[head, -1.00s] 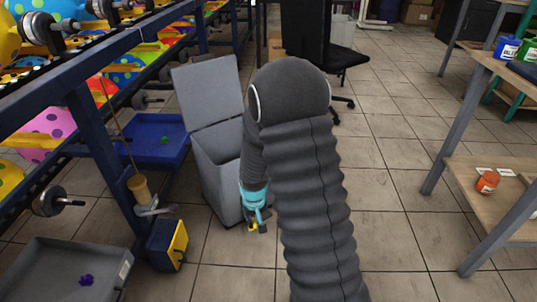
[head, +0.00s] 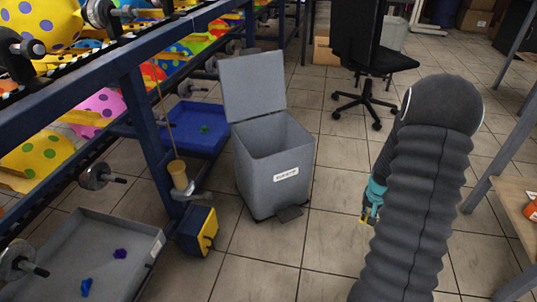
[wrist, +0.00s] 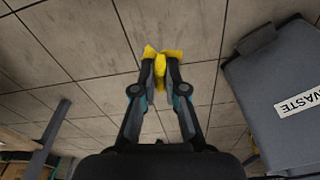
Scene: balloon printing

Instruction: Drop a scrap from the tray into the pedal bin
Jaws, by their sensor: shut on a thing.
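The grey pedal bin (head: 283,187) stands on the floor with its lid (head: 252,84) up and a label on its front. Its dark pedal (head: 289,213) sticks out at the foot, and the bin also shows at the right of the wrist view (wrist: 280,85). My gripper (head: 367,217) is to the right of the bin, apart from it, low over the floor. In the wrist view my gripper (wrist: 160,72) is shut on a yellow scrap (wrist: 158,58). The grey tray (head: 140,243) at the lower left holds a blue scrap (head: 86,287) and a purple scrap (head: 120,253).
A blue tray (head: 185,140) with a green scrap (head: 205,128) lies behind the bin's left side. A blue rack frame (head: 150,130) and a yellow-faced box (head: 198,233) stand left. A black chair (head: 365,65) stands behind. A wooden shelf (head: 510,205) is at the right.

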